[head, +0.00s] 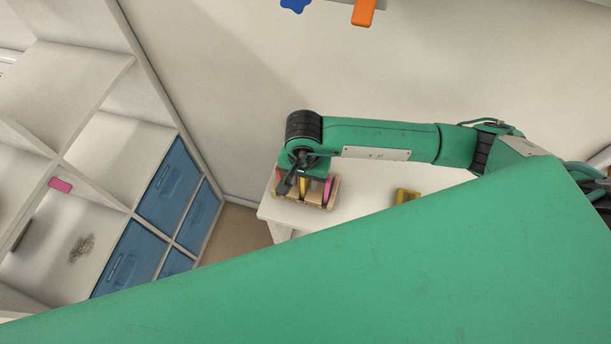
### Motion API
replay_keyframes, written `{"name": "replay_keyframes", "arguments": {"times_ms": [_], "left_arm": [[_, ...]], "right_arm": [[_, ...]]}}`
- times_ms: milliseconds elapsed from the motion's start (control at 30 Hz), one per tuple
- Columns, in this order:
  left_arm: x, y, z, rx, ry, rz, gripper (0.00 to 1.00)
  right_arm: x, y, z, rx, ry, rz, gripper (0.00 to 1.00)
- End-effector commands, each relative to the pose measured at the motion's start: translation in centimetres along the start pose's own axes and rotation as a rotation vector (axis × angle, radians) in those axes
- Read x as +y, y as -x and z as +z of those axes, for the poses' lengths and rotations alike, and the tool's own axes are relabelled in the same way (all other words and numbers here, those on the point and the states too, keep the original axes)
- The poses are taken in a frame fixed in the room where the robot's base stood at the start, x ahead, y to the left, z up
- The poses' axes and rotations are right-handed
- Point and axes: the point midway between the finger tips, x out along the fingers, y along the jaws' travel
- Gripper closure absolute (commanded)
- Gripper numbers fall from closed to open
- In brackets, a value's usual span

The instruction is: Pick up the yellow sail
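A wooden rack (314,201) stands near the left end of the white table and holds upright coloured pieces. A yellow piece (304,188), which may be the yellow sail, stands in it between a red piece (279,175) and a pink piece (328,191). My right gripper (286,186) points down over the rack's left part, in front of the red and yellow pieces. Its dark fingers overlap the rack, so I cannot tell whether they are open or touch anything. The yellow piece's upper part is hidden by my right arm. My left gripper is out of view.
A yellow block-like object (406,196) lies on the white table (368,184) right of the rack. White shelving with blue drawers (133,257) and a pink block (60,185) stands at left. My own green arm link covers the foreground.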

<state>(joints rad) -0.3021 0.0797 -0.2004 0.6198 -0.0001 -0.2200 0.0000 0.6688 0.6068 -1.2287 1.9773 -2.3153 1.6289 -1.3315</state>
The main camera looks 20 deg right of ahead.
Motion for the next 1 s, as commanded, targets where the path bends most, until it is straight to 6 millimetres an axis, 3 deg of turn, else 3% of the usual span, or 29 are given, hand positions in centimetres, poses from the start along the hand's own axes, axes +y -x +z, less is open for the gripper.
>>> {"name": "replay_keyframes", "arguments": {"times_ms": [167, 300, 367, 767, 1000], "left_arm": [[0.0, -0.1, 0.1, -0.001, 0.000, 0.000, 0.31], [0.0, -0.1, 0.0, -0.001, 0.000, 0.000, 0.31], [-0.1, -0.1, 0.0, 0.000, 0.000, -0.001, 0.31], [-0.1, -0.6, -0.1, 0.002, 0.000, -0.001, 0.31], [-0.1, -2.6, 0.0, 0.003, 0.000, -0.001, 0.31]], "right_arm": [[0.0, -0.1, 0.0, 0.000, 0.000, 0.000, 0.65], [0.0, 0.0, 0.0, 0.000, 0.000, 0.000, 0.92], [0.0, 0.0, 0.0, 0.000, 0.000, 0.000, 1.00], [-0.1, 0.6, -0.1, 0.001, 0.000, -0.002, 1.00], [-0.1, 4.5, -0.1, 0.005, 0.002, -0.005, 1.00]]}}
